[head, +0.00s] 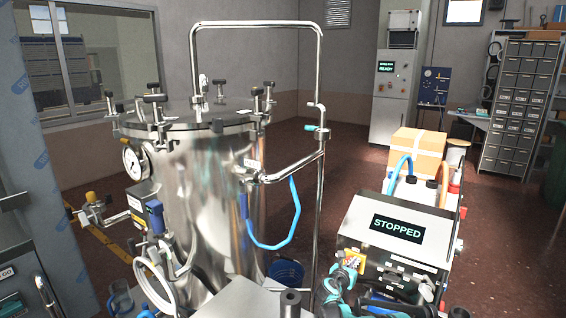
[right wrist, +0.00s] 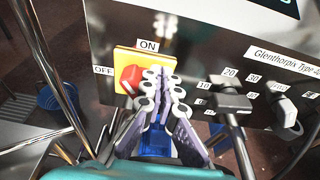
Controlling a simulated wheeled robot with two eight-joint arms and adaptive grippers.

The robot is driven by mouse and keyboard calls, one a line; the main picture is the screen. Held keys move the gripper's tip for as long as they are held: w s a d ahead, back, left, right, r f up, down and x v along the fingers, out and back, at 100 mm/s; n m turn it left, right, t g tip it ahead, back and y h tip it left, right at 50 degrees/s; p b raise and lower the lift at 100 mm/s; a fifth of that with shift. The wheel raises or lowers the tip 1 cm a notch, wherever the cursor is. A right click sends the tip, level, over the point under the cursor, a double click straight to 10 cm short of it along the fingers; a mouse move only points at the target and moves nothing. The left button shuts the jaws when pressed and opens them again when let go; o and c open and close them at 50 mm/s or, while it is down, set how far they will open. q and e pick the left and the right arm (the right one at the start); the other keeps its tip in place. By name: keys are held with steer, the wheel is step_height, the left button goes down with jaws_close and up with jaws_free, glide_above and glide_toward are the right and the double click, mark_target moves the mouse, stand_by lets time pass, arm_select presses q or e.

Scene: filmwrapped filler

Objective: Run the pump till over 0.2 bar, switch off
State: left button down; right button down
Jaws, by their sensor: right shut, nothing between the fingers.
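The pump's control box (head: 390,220) stands at the right, and its display (head: 398,228) reads STOPPED. On its front is a red rotary switch (right wrist: 129,78) on a yellow plate (right wrist: 125,56), labelled OFF at left and ON at top. The yellow plate also shows in the head view (head: 353,260). My right gripper (right wrist: 160,82) is shut and empty, its fingertips just right of the red switch; I cannot tell whether they touch it. A round pressure gauge (head: 133,161) is on the steel vessel (head: 200,200); its reading is too small to tell. My left gripper is not in view.
A cardboard box (head: 418,150) sits behind the control box. A blue hose (head: 275,245) hangs from the vessel's pipework, and a blue bucket (head: 287,272) stands on the floor. Open floor lies behind.

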mark_target(349, 257)
steer(key=shift+w+a+f+b, duration=0.15)
steer(key=shift+a+f+b, duration=0.05)
steer(key=shift+f+b, duration=0.2)
stand_by(0.4)
steer(key=shift+w+a, duration=0.2)
steer(key=shift+a, duration=0.1)
stand_by(0.6)
steer(key=shift+w+a+b, duration=0.6)
steer(key=shift+a+b, duration=0.25)
steer(key=shift+a, duration=0.1)
steer(key=shift+w+a, duration=0.15)
steer(key=shift+r, duration=0.1)
